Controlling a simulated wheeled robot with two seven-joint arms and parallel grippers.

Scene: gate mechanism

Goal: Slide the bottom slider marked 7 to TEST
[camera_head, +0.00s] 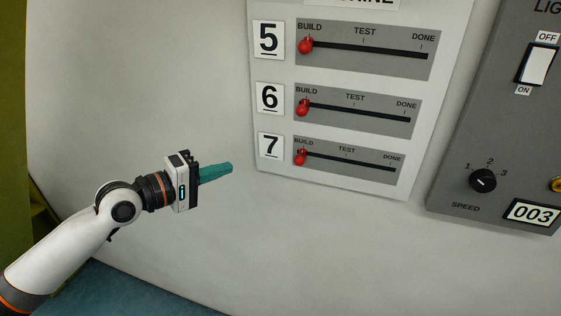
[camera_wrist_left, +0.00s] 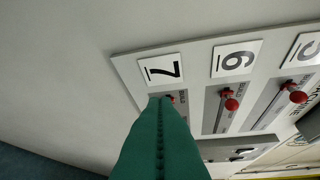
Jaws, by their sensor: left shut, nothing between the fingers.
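The bottom slider panel marked 7 (camera_head: 349,173) is grey with a dark slot labelled BUILD, TEST and DONE. Its red knob (camera_head: 300,158) sits at the left end, at BUILD. In the left wrist view the number 7 plate (camera_wrist_left: 160,69) shows, with the red knob (camera_wrist_left: 171,99) partly hidden behind the fingers. My left gripper (camera_head: 229,167) has teal fingers, shut and empty. In the head view it is left of the panel, apart from the knob, pointing right. My right gripper is not in view.
Sliders 6 (camera_head: 357,111) and 5 (camera_head: 368,50) sit above, their red knobs also at BUILD. A grey box (camera_head: 500,120) to the right has a switch, a speed dial (camera_head: 483,181) and a 003 display. The white wall left of the panel is bare.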

